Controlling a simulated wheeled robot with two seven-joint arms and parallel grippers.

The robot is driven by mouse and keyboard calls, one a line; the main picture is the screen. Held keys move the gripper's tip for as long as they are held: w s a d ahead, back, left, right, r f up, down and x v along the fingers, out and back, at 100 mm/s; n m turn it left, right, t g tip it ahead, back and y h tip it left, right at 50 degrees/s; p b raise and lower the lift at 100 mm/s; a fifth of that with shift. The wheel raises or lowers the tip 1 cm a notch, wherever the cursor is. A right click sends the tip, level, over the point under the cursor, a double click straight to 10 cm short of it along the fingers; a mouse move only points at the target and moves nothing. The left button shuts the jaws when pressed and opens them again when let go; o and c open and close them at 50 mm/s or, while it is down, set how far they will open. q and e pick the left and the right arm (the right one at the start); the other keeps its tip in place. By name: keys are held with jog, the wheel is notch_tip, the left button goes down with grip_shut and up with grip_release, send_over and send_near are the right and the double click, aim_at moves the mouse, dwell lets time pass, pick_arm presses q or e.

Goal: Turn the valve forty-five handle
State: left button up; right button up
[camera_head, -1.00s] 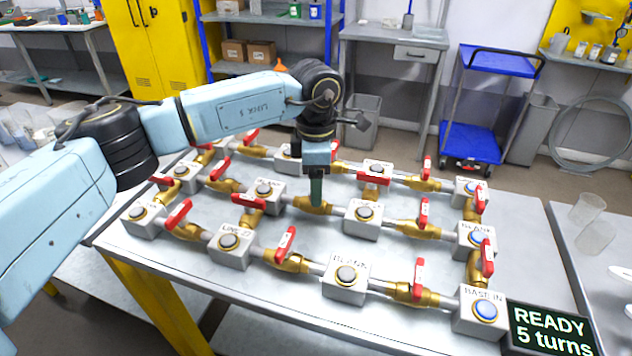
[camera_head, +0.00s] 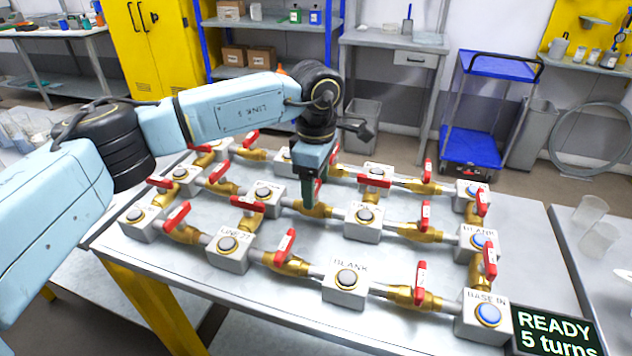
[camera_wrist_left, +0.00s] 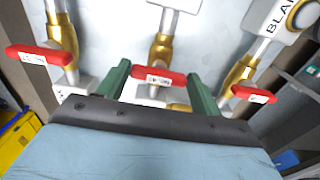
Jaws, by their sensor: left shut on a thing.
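My left gripper (camera_head: 308,190) points down over the middle of the pipe rig and is shut on a red lever handle (camera_head: 319,188). The handle sits on a brass valve (camera_head: 318,210) between two pipe blocks. In the left wrist view the green fingers (camera_wrist_left: 158,72) stand at both ends of this red handle (camera_wrist_left: 160,79), above the brass valve body (camera_wrist_left: 162,50). Its white label is too small to read surely, so I cannot confirm that it is valve forty-five. The gripper partly hides the handle in the head view. My right gripper is not in view.
Other red-handled valves stand close around, such as one at left (camera_wrist_left: 38,56) and one at right (camera_wrist_left: 253,95). Grey blocks with round buttons, such as the BLANK block (camera_head: 345,285), join the pipes. A display (camera_head: 552,330) reads "READY 5 turns".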

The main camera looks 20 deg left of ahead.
aim_at(316, 188)
pick_arm(q)
jog(key=shift+r, duration=0.1)
jog(key=o, duration=0.8)
jog(key=shift+o, duration=0.9)
notch_tip(316, 188, up, 13)
jog(key=shift+r+p, duration=0.15)
jog(key=shift+p, duration=0.25)
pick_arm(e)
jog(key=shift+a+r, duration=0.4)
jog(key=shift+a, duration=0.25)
